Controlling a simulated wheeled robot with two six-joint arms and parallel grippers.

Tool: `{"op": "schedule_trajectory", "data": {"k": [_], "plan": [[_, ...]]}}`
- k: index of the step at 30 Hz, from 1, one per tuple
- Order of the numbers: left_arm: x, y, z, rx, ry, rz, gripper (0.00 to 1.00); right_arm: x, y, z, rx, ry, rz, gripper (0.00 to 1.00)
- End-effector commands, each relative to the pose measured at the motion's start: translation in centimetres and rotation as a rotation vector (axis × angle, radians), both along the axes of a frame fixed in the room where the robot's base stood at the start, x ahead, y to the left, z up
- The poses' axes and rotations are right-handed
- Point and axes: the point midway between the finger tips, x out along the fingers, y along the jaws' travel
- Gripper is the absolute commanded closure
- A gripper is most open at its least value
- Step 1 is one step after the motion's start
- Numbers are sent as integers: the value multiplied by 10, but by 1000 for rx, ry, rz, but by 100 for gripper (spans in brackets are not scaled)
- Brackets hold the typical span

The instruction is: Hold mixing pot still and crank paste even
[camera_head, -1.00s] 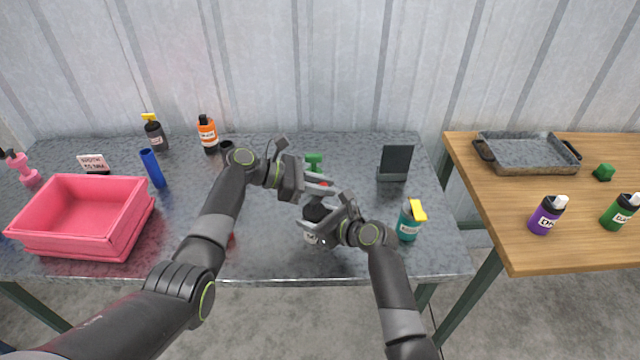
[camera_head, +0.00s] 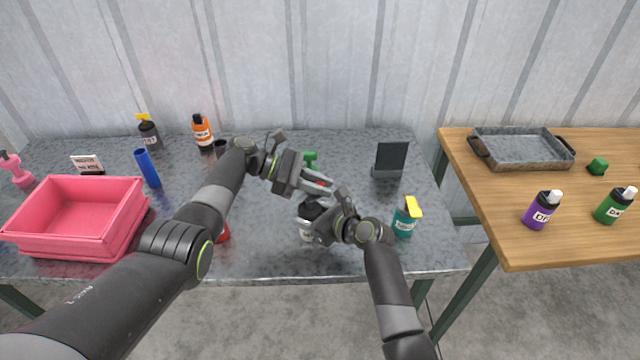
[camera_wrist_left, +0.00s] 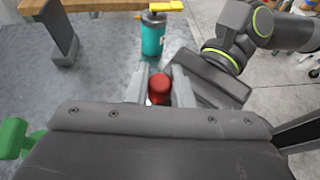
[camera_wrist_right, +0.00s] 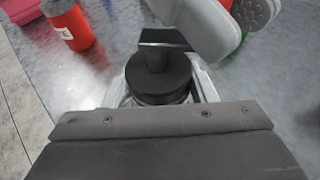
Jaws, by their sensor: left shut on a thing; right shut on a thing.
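The mixing pot (camera_head: 305,236) stands upright on the grey table, with a dark round lid (camera_wrist_right: 158,80) in the right wrist view. My right gripper (camera_head: 318,226) is shut around the pot's upper body from the right. My left gripper (camera_head: 325,186) is above it, shut on the red crank knob (camera_wrist_left: 159,88), which shows between the fingers in the left wrist view. The crank's arm and much of the pot are hidden behind the grippers. The paste inside cannot be seen.
A teal bottle (camera_head: 404,222) with a yellow top stands close right of my right gripper. A dark stand (camera_head: 390,157) and a green object (camera_head: 310,158) are behind. A red bottle (camera_wrist_right: 72,28) is left of the pot. A pink bin (camera_head: 75,240) fills the table's left.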

Motion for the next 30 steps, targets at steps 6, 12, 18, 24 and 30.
{"op": "schedule_trajectory", "data": {"k": [6,12,18,24,30], "plan": [[-1,1,-2,2,6,-1,72,0,0,1,2,0,-2,74],[-1,0,-1,1,3,-1,58,0,0,0,2,0,-2,74],[0,1,0,0,2,0,58,0,0,0,2,0,-2,74],[4,22,8,2,1,3,58,0,0,0,1,0,-1,74],[10,63,24,3,0,2,58,0,0,0,0,0,-1,74]]}}
